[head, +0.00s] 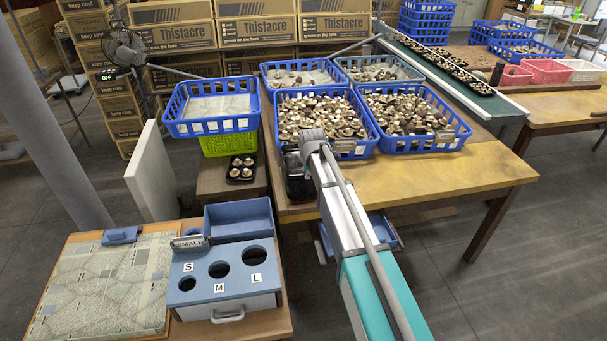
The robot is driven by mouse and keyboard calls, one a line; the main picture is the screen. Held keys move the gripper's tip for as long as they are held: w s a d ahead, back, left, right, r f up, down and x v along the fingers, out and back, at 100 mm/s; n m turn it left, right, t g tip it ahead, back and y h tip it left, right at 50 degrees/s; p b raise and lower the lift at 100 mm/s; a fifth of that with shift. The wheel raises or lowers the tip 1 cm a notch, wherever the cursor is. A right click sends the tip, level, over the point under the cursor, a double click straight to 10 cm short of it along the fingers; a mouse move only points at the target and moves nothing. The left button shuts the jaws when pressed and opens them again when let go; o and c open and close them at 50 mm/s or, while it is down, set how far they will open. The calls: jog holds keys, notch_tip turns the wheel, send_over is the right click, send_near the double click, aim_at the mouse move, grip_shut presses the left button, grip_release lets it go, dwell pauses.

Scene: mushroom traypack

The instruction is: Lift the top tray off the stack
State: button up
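A dark, blocky shape that looks like the stack of black trays (296,184) stands at the near left edge of the yellow-brown table. My arm reaches over the table from the lower right, and its grey wrist ends just above and to the right of that shape. My gripper's fingers cannot be made out against the dark stack and the wrist. I cannot tell whether they touch the top tray, or whether they are open. Another black tray (241,178), filled with mushrooms, sits on a lower stand to the left.
Blue crates of mushrooms (365,149) stand just behind the wrist. A blue crate (180,127) on a green one is at left. A sizing box (210,297) with S, M and L holes stands front left. The table's right part is clear. A conveyor (490,110) carries several filled trays.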

jog(key=shift+w+f+b, duration=0.2)
jog(key=shift+f+b, duration=0.15)
jog(key=shift+f, duration=0.2)
grip_shut()
jog(key=shift+r, duration=0.15)
notch_tip(320, 180, up, 7)
jog(key=p, duration=0.7)
jog(key=shift+w, duration=0.2)
dwell(0.6)
jog(key=shift+a, duration=0.1)
dwell(0.3)
